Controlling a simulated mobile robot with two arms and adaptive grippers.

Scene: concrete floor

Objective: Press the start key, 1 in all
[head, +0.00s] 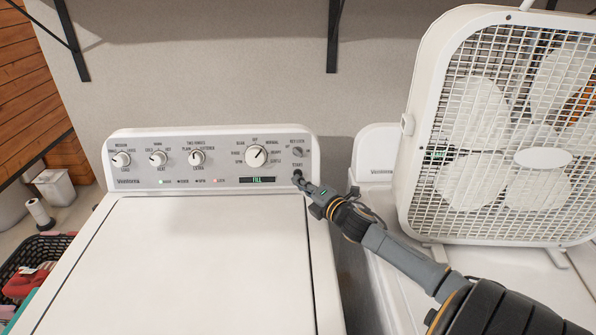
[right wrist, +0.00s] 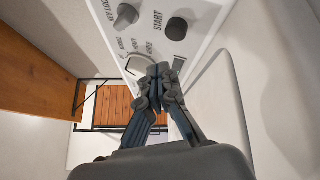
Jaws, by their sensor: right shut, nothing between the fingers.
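The washing machine's control panel (head: 215,160) is white-grey with several knobs and a small display (head: 257,180) reading "FILL". The start key (head: 297,174) is a dark round button under the word START at the panel's right end. In the right wrist view the start key (right wrist: 177,28) shows whole, beyond the fingertips. My right gripper (head: 302,184) is shut and empty, its tips close by the key's lower right in the head view. The right wrist view also shows the shut fingertips (right wrist: 165,72); contact with the key cannot be told. My left gripper is out of view.
A key-lock switch (head: 297,151) sits just above the start key, and a large dial (head: 256,155) to its left. A white box fan (head: 500,130) stands on the neighbouring machine at right. The washer lid (head: 200,260) is closed and clear. A black basket (head: 35,255) stands at left.

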